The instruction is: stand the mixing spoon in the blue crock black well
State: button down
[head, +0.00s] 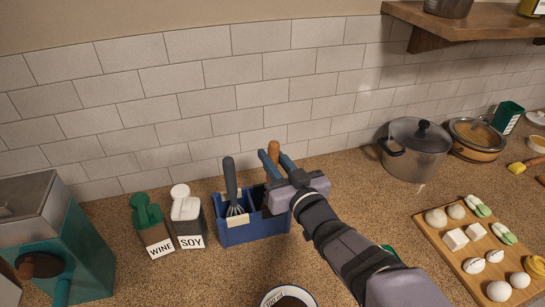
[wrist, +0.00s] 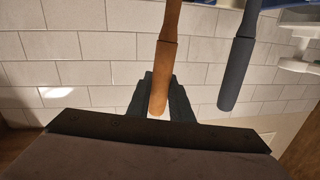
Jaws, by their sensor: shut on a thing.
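The blue crock (head: 250,232) stands on the counter left of my gripper. A whisk with a dark grey handle (head: 231,180) stands in its left well; that handle also shows in the wrist view (wrist: 235,75). A dark well (head: 258,196) lies right of the whisk, partly covered by my gripper. My gripper (head: 275,160) is over the crock's right side, shut on the brown wooden handle of the mixing spoon (head: 273,147). The spoon handle (wrist: 167,50) lies between the fingers (wrist: 160,100) in the wrist view. The spoon's lower end is hidden, so its depth in the well cannot be told.
Soy (head: 186,218) and wine (head: 150,225) containers stand close left of the crock. A teal machine (head: 75,250) is farther left. A labelled bowl (head: 285,293) is in front. A lidded pot (head: 415,155) and a wooden board with eggs (head: 455,250) are at right.

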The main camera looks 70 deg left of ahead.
jog(key=c, duration=1.3)
grip_release()
jog(key=shift+d, duration=0.1)
jog(key=d, duration=0.2)
jog(key=d+r, duration=0.1)
jog(key=d, duration=0.2)
jog(key=w+d+r, duration=0.1)
jog(key=d, duration=0.1)
jog(key=shift+w+d+r, duration=0.1)
jog(key=shift+d+r, duration=0.1)
jog(key=shift+d, duration=0.2)
dwell(0.3)
